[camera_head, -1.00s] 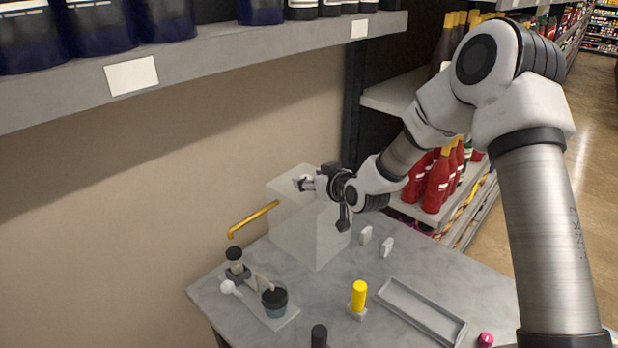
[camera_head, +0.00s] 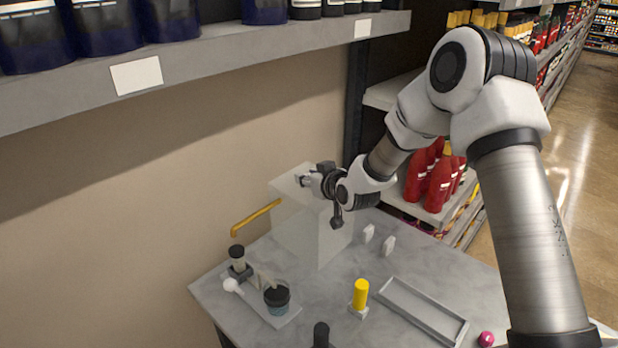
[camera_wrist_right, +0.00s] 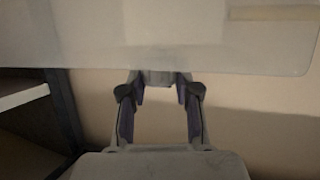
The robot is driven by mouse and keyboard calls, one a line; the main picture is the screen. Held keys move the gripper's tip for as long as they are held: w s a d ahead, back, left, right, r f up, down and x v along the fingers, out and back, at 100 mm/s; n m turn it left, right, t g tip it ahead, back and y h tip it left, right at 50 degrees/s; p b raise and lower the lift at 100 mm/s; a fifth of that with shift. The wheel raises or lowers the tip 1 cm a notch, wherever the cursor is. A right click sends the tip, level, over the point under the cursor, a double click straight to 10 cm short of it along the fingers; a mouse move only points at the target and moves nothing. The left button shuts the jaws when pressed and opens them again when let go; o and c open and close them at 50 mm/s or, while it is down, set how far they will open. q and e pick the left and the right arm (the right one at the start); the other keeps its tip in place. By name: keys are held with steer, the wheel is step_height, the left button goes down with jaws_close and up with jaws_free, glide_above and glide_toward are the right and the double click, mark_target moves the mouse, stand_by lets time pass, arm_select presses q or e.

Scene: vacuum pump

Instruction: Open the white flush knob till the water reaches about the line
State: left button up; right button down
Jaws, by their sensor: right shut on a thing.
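A translucent pale tank (camera_head: 310,240) stands at the back of the grey table. My right gripper (camera_head: 305,181) is at its top, shut on a small pale piece (camera_wrist_right: 160,77) between the fingertips in the right wrist view. I cannot tell whether this piece is the flush knob. A white ball-shaped knob (camera_head: 231,284) sits at the table's left, beside a small upright cylinder (camera_head: 237,257) and away from my gripper. Right of it, a cup with a dark top (camera_head: 277,297) shows bluish contents below. No level line can be made out. My left gripper is not in view.
A brass pipe (camera_head: 256,216) sticks out left of the tank. A yellow post (camera_head: 360,294), a grey tray (camera_head: 423,312), two small white blocks (camera_head: 388,245) and a pink ball (camera_head: 486,339) are on the table (camera_head: 340,270). A shelf (camera_head: 200,60) overhangs at upper left.

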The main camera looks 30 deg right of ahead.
steer(key=shift+a+m+h, duration=0.1)
steer(key=shift+m+h, duration=0.7)
steer(key=shift+h, duration=0.1)
steer(key=shift+m+g+h, duration=0.3)
steer(key=shift+m+h, duration=0.4)
steer(key=shift+h, duration=0.1)
steer(key=shift+r+m+g+h+p, duration=0.15)
steer(key=shift+m+g+h+p, duration=0.15)
steer(key=shift+m+h+p, duration=0.6)
steer(key=shift+m+g+h+p, duration=0.4)
steer(key=shift+m+h, duration=0.5)
steer(key=shift+h, duration=0.2)
steer(key=c, duration=0.8)
jaws_free()
steer(key=shift+w, duration=0.1)
